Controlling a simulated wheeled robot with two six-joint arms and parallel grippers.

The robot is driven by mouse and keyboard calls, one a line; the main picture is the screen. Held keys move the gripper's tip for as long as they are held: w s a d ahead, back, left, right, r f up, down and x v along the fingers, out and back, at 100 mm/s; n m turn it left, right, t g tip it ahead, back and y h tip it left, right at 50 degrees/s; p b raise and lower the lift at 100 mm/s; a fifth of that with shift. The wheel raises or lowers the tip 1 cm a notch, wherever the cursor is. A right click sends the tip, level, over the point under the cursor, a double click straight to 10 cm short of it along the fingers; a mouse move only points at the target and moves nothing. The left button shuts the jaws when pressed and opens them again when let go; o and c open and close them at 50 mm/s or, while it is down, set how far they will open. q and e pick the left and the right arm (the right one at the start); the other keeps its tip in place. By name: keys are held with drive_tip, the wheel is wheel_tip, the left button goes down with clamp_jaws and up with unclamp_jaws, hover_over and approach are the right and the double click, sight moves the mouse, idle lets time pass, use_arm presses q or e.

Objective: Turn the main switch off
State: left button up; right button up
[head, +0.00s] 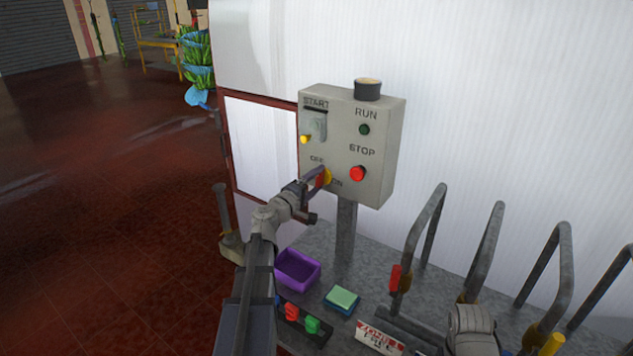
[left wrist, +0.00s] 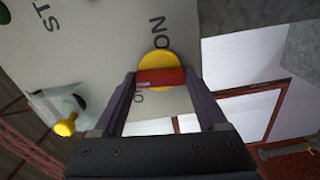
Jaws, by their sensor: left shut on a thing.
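The grey control box (head: 384,150) stands on a post against the white wall. Low on its front is the main switch, a red handle on a yellow disc (head: 328,177), between an OFF label and an ON label. In the left wrist view the red handle (left wrist: 162,78) lies crosswise between my fingertips, with ON above it and the other label partly hidden below. My left gripper (head: 319,179) is shut on this handle and covers part of it in the head view.
On the box are a red STOP button (head: 358,173), a green RUN lamp (head: 364,129) and a yellow-tipped START lever (head: 305,139). Below lie a purple bin (head: 297,270), a green sponge (head: 342,298) and a red-white sign (head: 378,338). Bent metal bars (head: 424,235) stand at right.

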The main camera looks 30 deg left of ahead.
use_arm(q)
drive_tip(key=shift+n, duration=0.5)
idle(0.3)
drive_tip(key=o, duration=1.3)
drive_tip(key=s, duration=0.8)
drive_tip(key=shift+a, duration=0.3)
drive_tip(key=shift+f, duration=0.1)
